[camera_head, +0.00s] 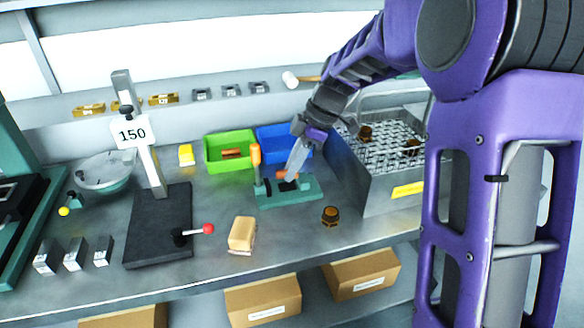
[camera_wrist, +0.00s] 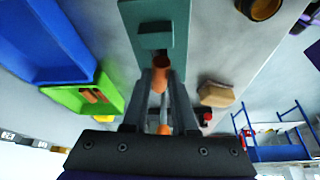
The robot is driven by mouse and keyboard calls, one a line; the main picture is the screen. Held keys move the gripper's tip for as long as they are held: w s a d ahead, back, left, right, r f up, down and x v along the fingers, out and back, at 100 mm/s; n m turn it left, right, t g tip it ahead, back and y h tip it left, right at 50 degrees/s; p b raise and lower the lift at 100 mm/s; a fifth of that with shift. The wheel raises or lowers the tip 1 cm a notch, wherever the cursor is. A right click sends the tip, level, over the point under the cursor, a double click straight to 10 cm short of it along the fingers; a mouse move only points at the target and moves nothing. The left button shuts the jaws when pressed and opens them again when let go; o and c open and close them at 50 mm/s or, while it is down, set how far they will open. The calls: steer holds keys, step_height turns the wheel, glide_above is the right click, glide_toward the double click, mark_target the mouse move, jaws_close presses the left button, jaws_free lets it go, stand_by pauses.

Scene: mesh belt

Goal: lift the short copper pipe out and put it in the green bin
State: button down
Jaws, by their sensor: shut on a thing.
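The short copper pipe (camera_wrist: 162,64) is between my fingertips in the wrist view, and my gripper (camera_wrist: 165,82) is shut on it. In the head view my gripper (camera_head: 290,178) is over the green clamp fixture (camera_head: 300,196), with a bit of the copper pipe (camera_head: 281,175) beside the fingers. I cannot tell whether the pipe still touches the fixture. The fixture's orange-handled lever (camera_head: 256,156) stands upright. The green bin (camera_head: 212,162) is behind and left of the fixture, with copper-coloured pieces (camera_head: 232,153) in it; the bin also shows in the wrist view (camera_wrist: 62,98).
A blue bin (camera_head: 268,152) stands right of the green bin. A metal basket (camera_head: 378,190) with amber parts is close on the right. A brown jar (camera_head: 330,214) and a tan block (camera_head: 242,233) stand in front. A post marked 150 (camera_head: 150,165) is at left.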

steer(key=shift+r+p, duration=1.2)
steer(key=shift+r, duration=1.05)
